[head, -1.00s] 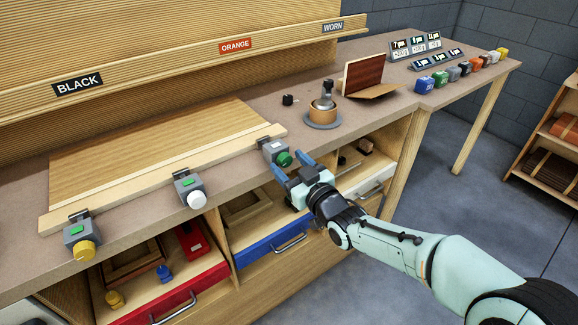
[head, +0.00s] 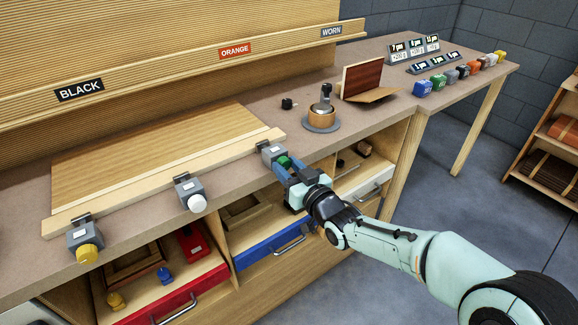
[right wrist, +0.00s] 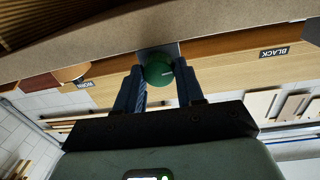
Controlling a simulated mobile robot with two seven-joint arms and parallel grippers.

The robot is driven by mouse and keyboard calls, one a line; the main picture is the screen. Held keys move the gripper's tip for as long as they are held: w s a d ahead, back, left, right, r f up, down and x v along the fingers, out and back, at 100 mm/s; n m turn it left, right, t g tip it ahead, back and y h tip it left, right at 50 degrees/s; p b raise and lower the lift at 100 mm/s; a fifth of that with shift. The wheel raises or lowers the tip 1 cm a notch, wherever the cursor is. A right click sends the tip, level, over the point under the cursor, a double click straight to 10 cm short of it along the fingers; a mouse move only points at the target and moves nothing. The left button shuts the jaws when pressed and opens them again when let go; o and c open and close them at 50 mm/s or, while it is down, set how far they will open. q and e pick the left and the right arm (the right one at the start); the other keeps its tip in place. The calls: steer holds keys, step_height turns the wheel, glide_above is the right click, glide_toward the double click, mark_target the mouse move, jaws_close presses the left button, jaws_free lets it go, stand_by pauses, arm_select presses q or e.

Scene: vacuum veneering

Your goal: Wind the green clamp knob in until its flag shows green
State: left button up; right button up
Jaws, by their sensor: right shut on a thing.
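The green clamp knob (head: 284,162) is on the front of the grey clamp (head: 270,150) at the right end of the batten, at the bench's front edge. That clamp's top flag looks pale, not green. My right gripper (head: 286,171) is shut on the green knob from the front, with blue fingers either side. The right wrist view shows the round green knob (right wrist: 159,71) with a light mark on its face, between the fingertips (right wrist: 160,80). My left gripper is not in view.
Clamps with a white knob (head: 197,203) and a yellow knob (head: 87,253) stand to the left, also with pale flags. A red drawer (head: 172,300) and blue drawer (head: 275,245) stand open below. A round pot (head: 321,116) sits on the bench to the right.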

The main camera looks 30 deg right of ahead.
steer(key=o, duration=1)
steer(key=shift+o, duration=0.2)
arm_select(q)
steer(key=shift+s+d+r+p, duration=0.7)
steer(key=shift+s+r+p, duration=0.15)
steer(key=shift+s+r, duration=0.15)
arm_select(e)
steer(key=s, duration=1.3)
steer(key=shift+s, duration=0.2)
steer(key=shift+d, duration=0.1)
